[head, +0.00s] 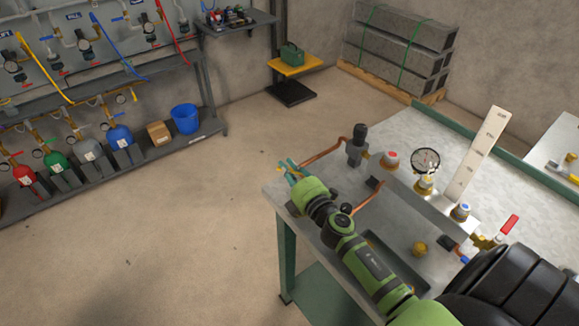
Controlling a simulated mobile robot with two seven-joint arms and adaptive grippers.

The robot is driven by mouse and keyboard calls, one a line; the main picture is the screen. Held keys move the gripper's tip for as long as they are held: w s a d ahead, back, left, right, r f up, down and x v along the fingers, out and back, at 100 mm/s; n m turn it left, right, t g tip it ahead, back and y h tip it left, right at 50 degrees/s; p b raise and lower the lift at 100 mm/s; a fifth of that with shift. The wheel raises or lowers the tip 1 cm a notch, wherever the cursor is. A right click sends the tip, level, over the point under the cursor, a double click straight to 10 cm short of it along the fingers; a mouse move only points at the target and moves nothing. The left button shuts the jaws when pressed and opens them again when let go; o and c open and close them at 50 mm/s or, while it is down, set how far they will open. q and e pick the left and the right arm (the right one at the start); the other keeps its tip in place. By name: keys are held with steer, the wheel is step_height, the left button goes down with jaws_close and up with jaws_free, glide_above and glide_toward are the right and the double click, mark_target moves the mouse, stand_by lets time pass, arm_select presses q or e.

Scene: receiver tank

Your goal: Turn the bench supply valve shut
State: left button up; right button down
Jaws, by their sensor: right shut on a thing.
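My right gripper (290,168) reaches across the near left corner of the metal bench. Its teal fingers are shut at the outer end of a copper pipe (322,152), where the bench supply valve appears to be. The gripper hides most of the valve, so its handle angle cannot be read. The pipe runs to a dark upright fitting (357,145) on the bench. My left gripper is not in view.
A gas-bottle rack (165,155) stands at left. The floor between is clear.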

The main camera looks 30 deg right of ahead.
steer(key=shift+f, duration=0.1)
steer(key=c, duration=1.3)
jaws_free()
steer(key=shift+o, duration=0.3)
